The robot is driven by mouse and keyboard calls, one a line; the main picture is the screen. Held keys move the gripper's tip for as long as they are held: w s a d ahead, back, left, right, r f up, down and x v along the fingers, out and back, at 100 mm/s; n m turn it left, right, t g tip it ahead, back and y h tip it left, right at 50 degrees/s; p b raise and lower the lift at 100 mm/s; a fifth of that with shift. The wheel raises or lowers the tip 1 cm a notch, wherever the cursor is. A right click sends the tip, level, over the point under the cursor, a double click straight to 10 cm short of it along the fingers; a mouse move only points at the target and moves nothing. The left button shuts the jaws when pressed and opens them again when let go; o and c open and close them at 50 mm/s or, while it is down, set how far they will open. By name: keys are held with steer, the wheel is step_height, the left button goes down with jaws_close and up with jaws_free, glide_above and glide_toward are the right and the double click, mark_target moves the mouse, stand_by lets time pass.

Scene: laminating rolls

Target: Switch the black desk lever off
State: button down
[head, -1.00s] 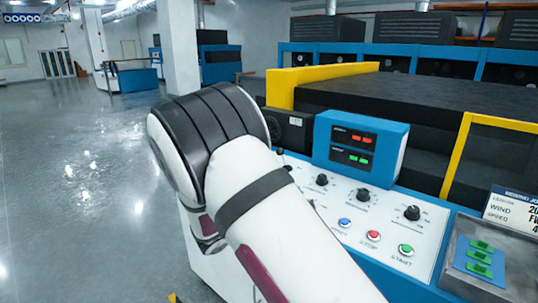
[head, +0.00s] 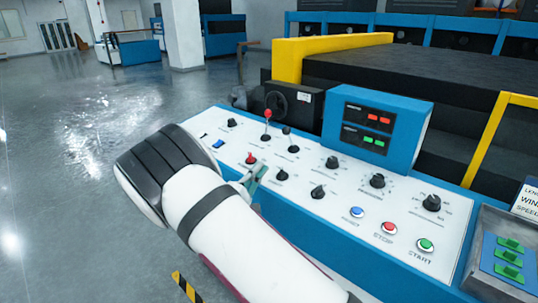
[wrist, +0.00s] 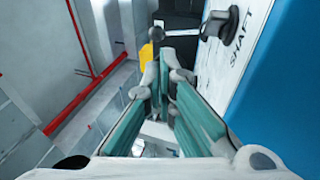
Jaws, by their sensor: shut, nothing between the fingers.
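The black desk lever (head: 287,131) stands up from the white control panel in the head view, right of a red-knobbed lever (head: 267,115). My gripper (head: 261,169) is over the panel's near edge, in front of the black lever and apart from it. In the wrist view, my gripper (wrist: 164,58) has its teal-padded fingers brought together at the tips, with nothing between them. A dark ball on a pale rod (wrist: 156,33) shows just beyond the fingertips; it looks like the black lever. Whether the fingers touch it I cannot tell.
Near the gripper are a red knob (head: 250,158) and black rotary knobs (head: 318,191). A black knob beside the "SHAFT" label (wrist: 220,24) shows in the wrist view. Blue, red and green buttons (head: 388,228) and a blue display box (head: 376,119) stand farther right. Open floor lies left.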

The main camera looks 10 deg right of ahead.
mark_target(287, 130)
steer(key=x, duration=1.3)
steer(key=shift+r, duration=0.15)
steer(key=shift+d+r+p, duration=0.15)
steer(key=shift+p, duration=0.2)
steer(key=shift+w+d+r, duration=0.1)
steer(key=shift+w+r, duration=0.05)
steer(key=shift+r+g+y, duration=0.1)
steer(key=shift+g+y, duration=0.2)
steer(key=shift+w+d+r+p, duration=0.15)
steer(key=shift+d+r+p, duration=0.15)
steer(key=shift+p, duration=0.15)
steer(key=shift+w+d+r+m+g+y+p, duration=0.3)
steer(key=shift+w+d+r+m+g+y, duration=0.15)
steer(key=shift+r+g+y, duration=0.35)
steer(key=d+g+y, duration=0.1)
steer(key=w+d+g+y+b, duration=0.1)
steer(key=shift+w+d+r+g+y, duration=0.15)
steer(key=shift+w+r+g+y, duration=0.15)
steer(key=shift+r, duration=0.05)
steer(key=shift+w+d+r+b, duration=0.15)
steer(key=shift+w+d+b, duration=0.2)
steer(key=shift+b, duration=0.2)
